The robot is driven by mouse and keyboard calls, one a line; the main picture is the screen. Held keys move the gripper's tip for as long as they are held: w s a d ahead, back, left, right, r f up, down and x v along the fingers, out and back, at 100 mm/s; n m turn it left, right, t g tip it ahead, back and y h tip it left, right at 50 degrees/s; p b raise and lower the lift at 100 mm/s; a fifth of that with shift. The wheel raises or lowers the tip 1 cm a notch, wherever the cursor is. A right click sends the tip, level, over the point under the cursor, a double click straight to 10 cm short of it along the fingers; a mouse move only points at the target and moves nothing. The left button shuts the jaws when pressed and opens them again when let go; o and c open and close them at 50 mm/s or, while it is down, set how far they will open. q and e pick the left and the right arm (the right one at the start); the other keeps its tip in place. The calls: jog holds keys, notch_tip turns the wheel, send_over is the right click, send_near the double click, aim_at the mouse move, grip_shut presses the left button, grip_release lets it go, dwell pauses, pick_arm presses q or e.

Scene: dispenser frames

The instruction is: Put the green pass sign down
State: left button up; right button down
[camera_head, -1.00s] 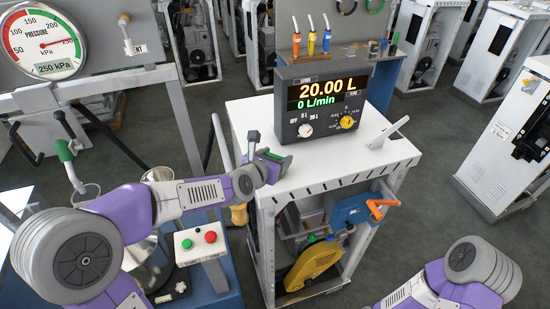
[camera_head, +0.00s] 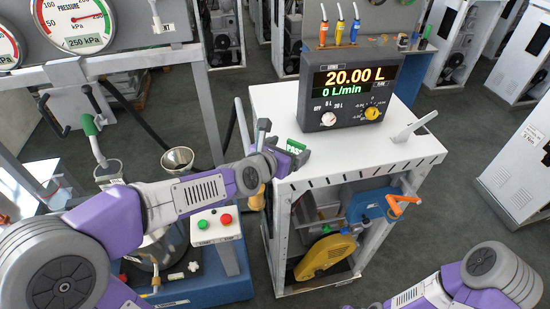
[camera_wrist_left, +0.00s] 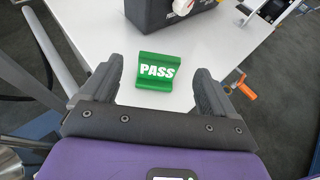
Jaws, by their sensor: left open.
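The green pass sign (camera_wrist_left: 155,72) stands on the white top of the dispenser frame (camera_wrist_left: 115,45), with its white PASS lettering facing my left wrist camera. In the head view the sign (camera_head: 296,147) is at the top's left edge, partly hidden by my gripper. My left gripper (camera_wrist_left: 158,88) is open, its two dark fingers apart on either side of the sign and a little short of it, with gaps on both sides. In the head view my left gripper (camera_head: 285,155) reaches in from the left at the top's edge. My right gripper is out of view; only part of that arm shows.
A display unit (camera_head: 350,88) reading 20.00 L stands on the top behind the sign. A white lever (camera_head: 413,126) is at the right. A button box (camera_head: 215,226), a metal funnel (camera_head: 177,158) and a gauge board (camera_head: 130,35) are at the left.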

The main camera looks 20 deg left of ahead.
pick_arm(q)
jog(key=v, duration=0.6)
jog(key=shift+s+r, duration=0.2)
jog(key=shift+s, duration=0.1)
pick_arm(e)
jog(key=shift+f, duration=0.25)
pick_arm(q)
jog(key=shift+f, duration=0.1)
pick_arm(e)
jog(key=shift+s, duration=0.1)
